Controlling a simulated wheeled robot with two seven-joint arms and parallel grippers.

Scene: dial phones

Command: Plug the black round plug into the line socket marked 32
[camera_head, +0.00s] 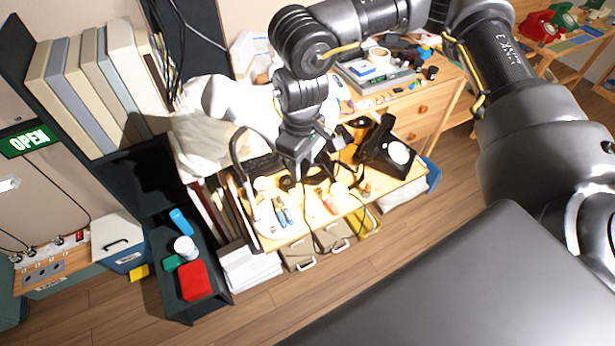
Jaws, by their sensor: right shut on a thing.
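My right gripper (304,166) is over the cluttered workbench (330,222), pointing down. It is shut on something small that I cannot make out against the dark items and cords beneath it. I cannot tell the black round plug apart here. A grey plate with several dark round holes (43,272), which looks like a socket panel, is at the lower left on a wooden strip. Any number 32 on it is too small to read. The gripper is far to the right of this plate. My left gripper is not in view.
A black telephone (385,150) stands at the bench's right end. Tools lie on the bench. A dark shelf with a red box (194,280) and a white-and-blue box (120,243) stand between bench and plate. Cords hang on the left wall. The floor in front is clear.

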